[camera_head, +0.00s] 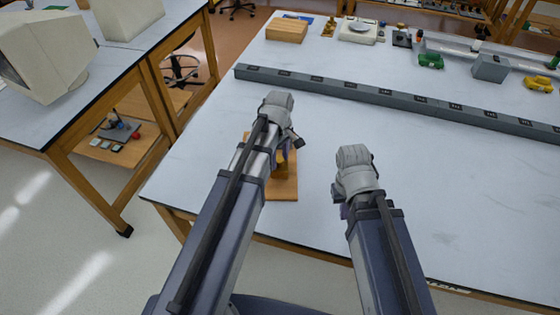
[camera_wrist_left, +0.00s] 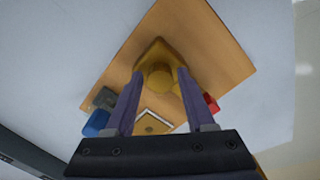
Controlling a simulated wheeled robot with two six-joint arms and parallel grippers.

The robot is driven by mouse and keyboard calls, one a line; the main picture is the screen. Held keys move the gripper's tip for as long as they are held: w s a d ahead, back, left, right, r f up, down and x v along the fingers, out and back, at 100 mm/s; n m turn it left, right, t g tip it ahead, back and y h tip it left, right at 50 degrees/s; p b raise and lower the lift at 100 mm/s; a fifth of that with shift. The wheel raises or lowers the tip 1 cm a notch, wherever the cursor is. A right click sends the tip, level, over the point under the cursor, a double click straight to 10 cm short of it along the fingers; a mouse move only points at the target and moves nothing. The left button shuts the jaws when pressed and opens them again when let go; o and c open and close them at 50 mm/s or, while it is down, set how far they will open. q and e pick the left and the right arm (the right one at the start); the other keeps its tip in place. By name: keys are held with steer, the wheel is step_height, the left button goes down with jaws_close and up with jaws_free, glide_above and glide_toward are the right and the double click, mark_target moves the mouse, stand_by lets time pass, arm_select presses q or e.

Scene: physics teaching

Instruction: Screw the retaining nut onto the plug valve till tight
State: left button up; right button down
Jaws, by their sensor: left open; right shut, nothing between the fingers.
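A brass-yellow plug valve (camera_wrist_left: 158,52) stands on a wooden board (camera_wrist_left: 215,45) in the left wrist view. A rounded brass part (camera_wrist_left: 160,80) shows between the fingers; I cannot tell whether it is the nut or part of the valve. My left gripper (camera_wrist_left: 160,74) is open, its two purple fingers on either side of this part, with contact unclear. In the head view the left gripper (camera_head: 287,150) hangs over the board (camera_head: 285,188) and hides most of the valve. My right gripper (camera_head: 344,210) is shut and empty, to the right of the board, mostly hidden by its wrist.
A square light-edged piece (camera_wrist_left: 152,124), a blue thing (camera_wrist_left: 97,123) and a red thing (camera_wrist_left: 211,103) lie near the fingers. A long grey rail (camera_head: 400,98) crosses the table behind. A wooden block (camera_head: 287,30) stands farther back. The tabletop right of my right arm is clear.

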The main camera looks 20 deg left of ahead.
mark_target(279, 159)
arm_select(q)
steer(key=shift+o, duration=0.2)
steer(key=o, duration=0.5)
step_height(279, 159, up, 8)
steer(key=p, duration=0.8)
steer(key=shift+f, duration=0.1)
arm_select(e)
step_height(279, 159, up, 8)
steer(key=shift+f, duration=0.15)
